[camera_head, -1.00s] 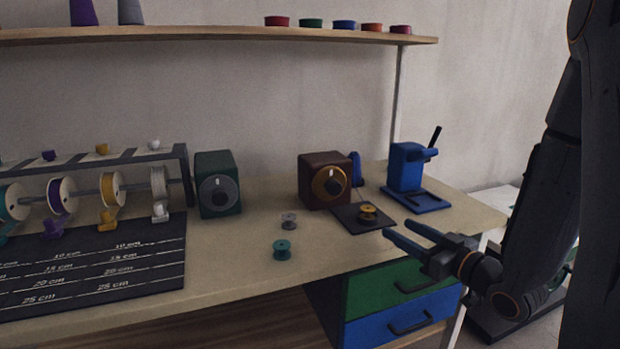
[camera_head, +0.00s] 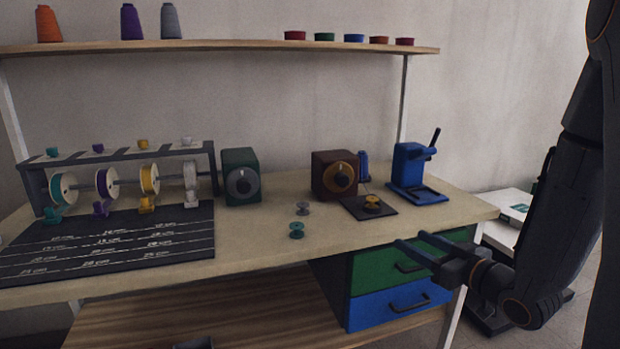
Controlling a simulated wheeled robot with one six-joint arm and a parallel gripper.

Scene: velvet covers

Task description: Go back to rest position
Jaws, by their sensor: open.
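My gripper (camera_head: 422,252) is at the right in the head view, in front of the workbench's right front edge and the drawers. Its two fingers are apart, with nothing seen between them. My arm comes down along the right side of the picture. The workbench (camera_head: 270,244) stands beyond the gripper.
Behind are a green dial box (camera_head: 240,165), a brown dial box (camera_head: 322,163) and a blue press (camera_head: 408,160). A ribbon rack (camera_head: 100,158) is left. Green (camera_head: 375,271) and blue (camera_head: 372,333) drawers look shut.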

